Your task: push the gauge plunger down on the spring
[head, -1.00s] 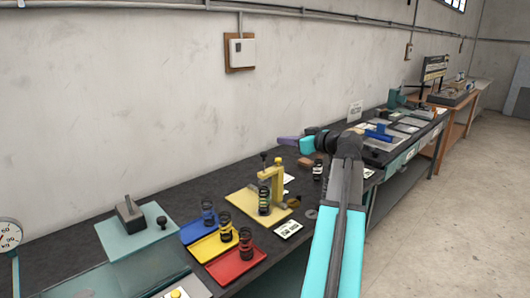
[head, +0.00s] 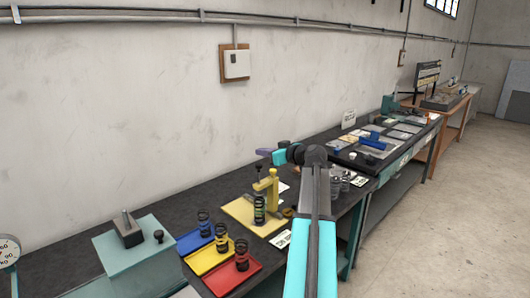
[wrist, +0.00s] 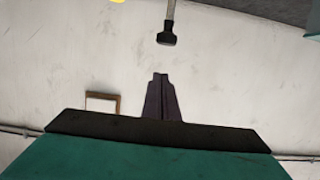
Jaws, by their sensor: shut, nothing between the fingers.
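The yellow gauge (head: 272,186) stands on a yellow base plate on the dark bench in the head view. Its plunger has a black knob (head: 258,166) at the top. A dark coil spring (head: 260,207) stands upright in the gauge. In the wrist view, which looks upside down, the black plunger knob (wrist: 167,39) sits on a grey rod beyond my fingertips. My gripper (head: 260,151), with purple fingers, appears just above the knob in the head view. The fingers (wrist: 160,75) are shut and empty. A gap shows between them and the knob in the wrist view.
Blue (head: 192,243), yellow (head: 209,262) and red (head: 228,281) trays, each with a spring, lie left of the gauge. Metal springs (head: 341,183) stand right of my arm. A grey block (head: 128,235) is at far left. The wall (head: 130,130) runs behind the bench.

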